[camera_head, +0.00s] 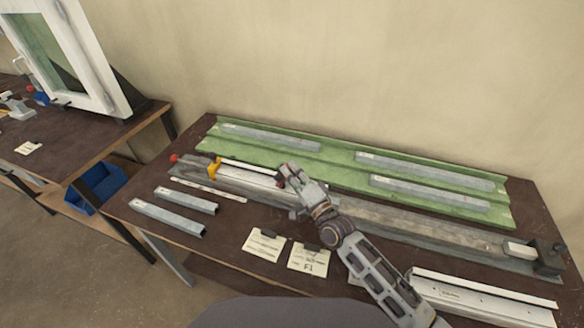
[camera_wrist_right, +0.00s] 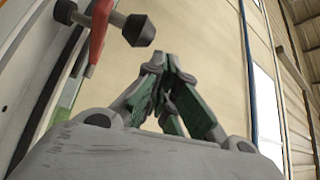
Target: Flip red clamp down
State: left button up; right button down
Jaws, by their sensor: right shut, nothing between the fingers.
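A small red part, which looks like the red clamp (camera_head: 279,181), shows beside my right gripper (camera_head: 287,172) in the head view, mostly hidden by it. In the right wrist view, the red clamp (camera_wrist_right: 99,38) shows at the upper left as a red bar with a black-tipped bolt beside it. My right gripper's fingers (camera_wrist_right: 167,70) meet at the tips with nothing between them. They are to the right of the red bar in that view, with a gap between. My left gripper is not in view.
A yellow clamp (camera_head: 214,169) and a red knob (camera_head: 174,158) are at the bench's left. Metal profiles lie on a green board (camera_head: 335,158) behind. Loose profiles (camera_head: 168,217) and paper cards (camera_head: 264,244) lie in front. A dark block (camera_head: 547,257) stands at the right end.

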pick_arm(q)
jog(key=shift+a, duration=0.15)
pick_arm(e)
jog(key=v, duration=1.2)
dwell(0.7)
jog(key=shift+f, duration=0.1)
pick_arm(q)
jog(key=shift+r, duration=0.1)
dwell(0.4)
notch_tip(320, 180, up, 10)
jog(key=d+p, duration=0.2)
jog(key=p, duration=0.7)
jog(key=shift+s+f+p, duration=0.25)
jog(key=shift+p, duration=0.15)
pick_arm(e)
notch_tip(320, 180, up, 10)
